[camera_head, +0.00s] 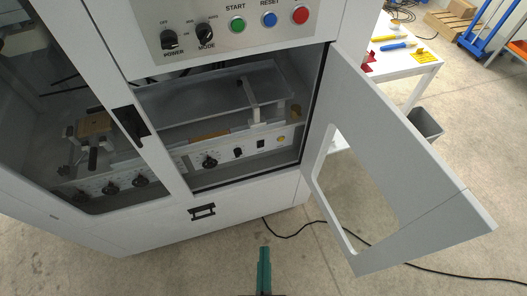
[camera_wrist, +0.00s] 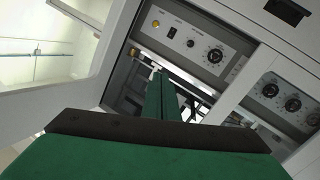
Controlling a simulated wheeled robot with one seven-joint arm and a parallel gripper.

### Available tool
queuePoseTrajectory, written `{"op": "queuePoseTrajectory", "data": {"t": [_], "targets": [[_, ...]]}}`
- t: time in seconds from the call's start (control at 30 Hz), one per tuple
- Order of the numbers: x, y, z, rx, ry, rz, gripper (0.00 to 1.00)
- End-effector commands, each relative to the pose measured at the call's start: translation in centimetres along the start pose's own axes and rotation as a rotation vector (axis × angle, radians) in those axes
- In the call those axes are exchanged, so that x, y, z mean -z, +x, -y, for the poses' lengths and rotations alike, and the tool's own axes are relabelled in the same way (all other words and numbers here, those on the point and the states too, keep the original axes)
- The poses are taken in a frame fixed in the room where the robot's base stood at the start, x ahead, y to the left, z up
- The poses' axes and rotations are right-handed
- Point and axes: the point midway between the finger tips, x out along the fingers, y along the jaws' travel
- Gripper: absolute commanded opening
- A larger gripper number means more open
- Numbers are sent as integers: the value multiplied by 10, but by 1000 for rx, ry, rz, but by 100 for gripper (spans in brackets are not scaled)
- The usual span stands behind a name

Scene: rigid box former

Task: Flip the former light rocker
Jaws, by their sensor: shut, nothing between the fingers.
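The lower control strip (camera_head: 222,158) is inside the machine, behind the open right-hand door. On it, a small black rocker-like switch (camera_head: 261,143) sits between a small black knob (camera_head: 238,152) and a round yellow part (camera_head: 281,139). I cannot read the labels or tell the switch's position. My gripper (camera_head: 264,252) is outside the cabinet, below and in front of the opening, with its green fingers shut and empty. In the wrist view the gripper (camera_wrist: 160,78) points toward the machine, apart from the strip, whose dial (camera_wrist: 215,55) shows above right.
The open door (camera_head: 385,130) with its window cut-out swings out to the right. A closed glazed door (camera_head: 60,110) covers the left bay. The upper panel carries the START (camera_head: 238,24), RESET (camera_head: 270,19) and red (camera_head: 300,15) buttons. A cable (camera_head: 290,233) lies on the floor.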

Motion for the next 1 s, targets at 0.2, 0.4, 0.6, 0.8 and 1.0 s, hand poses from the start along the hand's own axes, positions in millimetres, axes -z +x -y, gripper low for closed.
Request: {"op": "queuePoseTrajectory", "data": {"t": [0.2,0.4,0.6,0.8,1.0], "targets": [[-29,70,10,-28,-302,-126,0],[-51,137,16,-33,-579,-224,0],[-71,209,14,-19,-851,-309,0],[-89,266,6,12,-1071,-370,0],[-98,294,0,37,-1180,-398,0]]}}
